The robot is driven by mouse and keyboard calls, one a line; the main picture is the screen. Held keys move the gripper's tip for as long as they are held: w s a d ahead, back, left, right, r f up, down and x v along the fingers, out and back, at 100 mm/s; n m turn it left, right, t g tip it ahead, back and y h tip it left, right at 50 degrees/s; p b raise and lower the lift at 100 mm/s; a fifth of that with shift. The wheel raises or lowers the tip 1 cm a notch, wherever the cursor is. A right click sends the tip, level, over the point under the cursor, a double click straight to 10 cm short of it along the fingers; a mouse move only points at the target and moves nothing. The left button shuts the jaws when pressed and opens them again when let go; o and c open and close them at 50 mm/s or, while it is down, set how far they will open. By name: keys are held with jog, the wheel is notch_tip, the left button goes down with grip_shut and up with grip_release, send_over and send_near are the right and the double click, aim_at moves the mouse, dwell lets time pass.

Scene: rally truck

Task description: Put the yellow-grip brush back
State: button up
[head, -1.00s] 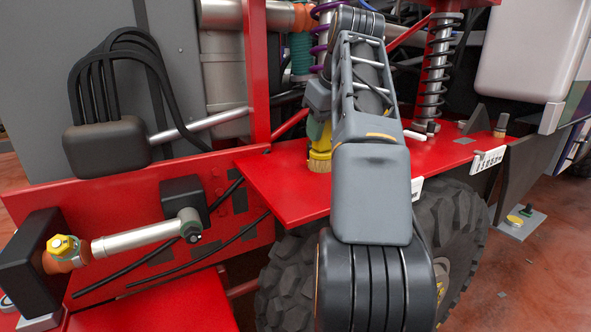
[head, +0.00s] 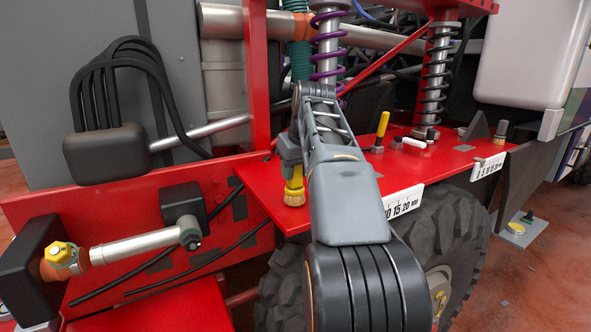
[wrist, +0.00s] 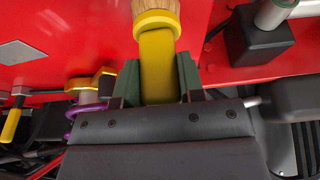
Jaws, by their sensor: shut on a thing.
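The yellow-grip brush (head: 295,188) has a yellow handle and a tan bristle end that points down in the head view. My gripper (head: 291,160) is shut on its handle near the left part of the red shelf (head: 262,187). I cannot tell whether the bristles touch the shelf. In the wrist view the brush (wrist: 158,55) runs up between the dark fingers of my gripper (wrist: 157,80), with the bristles cut off by the top edge. My fingers hide part of the handle.
A yellow-handled tool (head: 382,127) stands on the shelf, right of my arm, by small grey fittings. A white scale plate (head: 403,203) is on the shelf's front edge. A purple spring (head: 328,48) and a red post (head: 257,80) rise behind. A tyre (head: 450,235) is below.

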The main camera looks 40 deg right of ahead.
jog(key=shift+f, duration=0.25)
jog(key=o, duration=1.1)
jog(key=shift+f+b, duration=0.15)
jog(key=shift+b, duration=0.3)
